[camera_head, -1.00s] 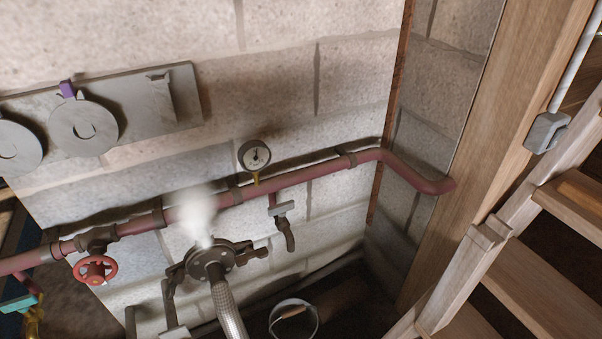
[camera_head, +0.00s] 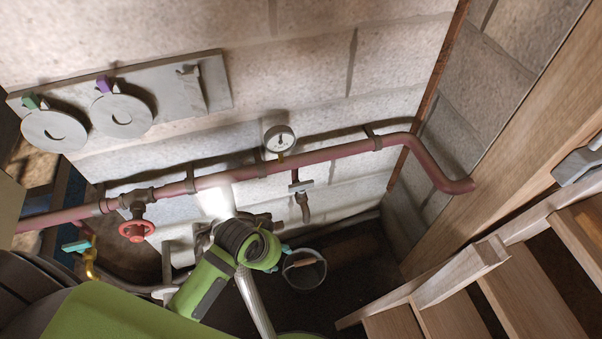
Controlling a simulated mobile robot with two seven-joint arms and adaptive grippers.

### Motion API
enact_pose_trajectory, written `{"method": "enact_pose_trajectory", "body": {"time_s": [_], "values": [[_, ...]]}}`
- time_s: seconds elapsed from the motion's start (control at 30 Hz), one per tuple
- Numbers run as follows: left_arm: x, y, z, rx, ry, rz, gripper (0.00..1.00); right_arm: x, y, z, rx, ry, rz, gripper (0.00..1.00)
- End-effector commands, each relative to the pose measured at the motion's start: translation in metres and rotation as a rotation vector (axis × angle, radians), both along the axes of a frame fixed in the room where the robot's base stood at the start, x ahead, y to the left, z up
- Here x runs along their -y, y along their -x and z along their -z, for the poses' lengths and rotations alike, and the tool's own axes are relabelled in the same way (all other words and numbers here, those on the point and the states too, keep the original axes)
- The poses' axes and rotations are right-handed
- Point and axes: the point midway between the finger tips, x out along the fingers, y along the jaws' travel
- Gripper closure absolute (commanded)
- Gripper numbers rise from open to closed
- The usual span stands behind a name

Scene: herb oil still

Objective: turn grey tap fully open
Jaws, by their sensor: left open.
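The grey tap (camera_head: 302,187) hangs below the red pipe, right of centre. Its flat grey handle lies crosswise over the brown downward spout. My left arm comes in from the lower left, green with a dark ribbed wrist. My left gripper (camera_head: 280,251) is at the end of that wrist, below and left of the tap and apart from it. It is open, but its fingers are mostly hidden behind the wrist. My right gripper is not in view.
The red pipe (camera_head: 340,151) runs along the block wall with a gauge (camera_head: 279,139) and a red handwheel (camera_head: 137,231). A white steam plume (camera_head: 216,201) rises behind my wrist. A bucket (camera_head: 304,270) stands below the tap. Wooden steps (camera_head: 480,255) are at right.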

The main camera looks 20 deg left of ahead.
Motion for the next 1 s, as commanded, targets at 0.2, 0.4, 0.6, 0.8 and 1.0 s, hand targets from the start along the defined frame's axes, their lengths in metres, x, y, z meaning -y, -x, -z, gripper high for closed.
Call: {"method": "enact_pose_trajectory", "body": {"time_s": [0.2,0.4,0.6,0.8,1.0], "values": [[0.012,-0.044,-0.026,0.004,0.012,0.195,0.54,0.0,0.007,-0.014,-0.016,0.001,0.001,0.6],[0.01,-0.101,-0.037,0.013,0.016,0.374,0.54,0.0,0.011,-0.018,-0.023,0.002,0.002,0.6],[-0.012,-0.168,-0.055,0.036,0.018,0.5,0.54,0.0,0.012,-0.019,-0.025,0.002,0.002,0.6],[-0.025,-0.196,-0.066,0.052,0.025,0.534,0.54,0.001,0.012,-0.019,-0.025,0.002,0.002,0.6],[-0.019,-0.201,-0.05,0.052,0.028,0.537,0.54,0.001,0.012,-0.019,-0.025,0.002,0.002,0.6]]}}
